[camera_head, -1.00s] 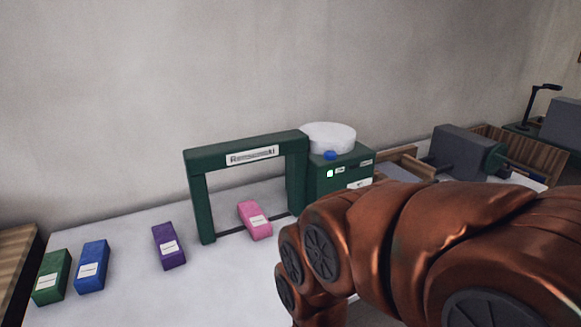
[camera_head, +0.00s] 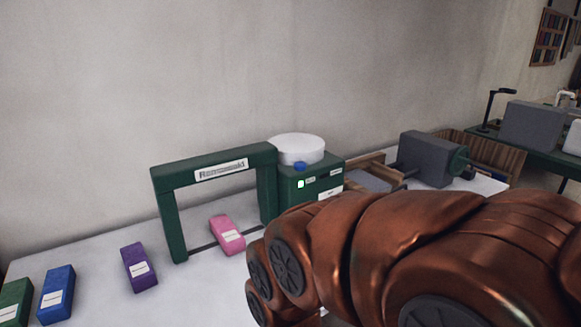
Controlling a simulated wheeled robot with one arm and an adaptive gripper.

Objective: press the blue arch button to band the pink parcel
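The pink parcel (camera_head: 226,233) lies on the white table under the green arch (camera_head: 213,168), across a dark slot in the tabletop. It has a white label. The blue button (camera_head: 300,167) sits on top of the green box (camera_head: 311,184) at the arch's right side, in front of a white round drum (camera_head: 297,148). A small lit white square shows on the box front. My copper-coloured arm fills the lower right and hides the table in front of the box. My gripper itself is not in view.
A purple parcel (camera_head: 139,267), a blue parcel (camera_head: 57,294) and a green parcel (camera_head: 14,302) lie left of the arch. A wooden tray (camera_head: 372,178) and a grey machine (camera_head: 429,158) stand to the right. A wall runs behind the table.

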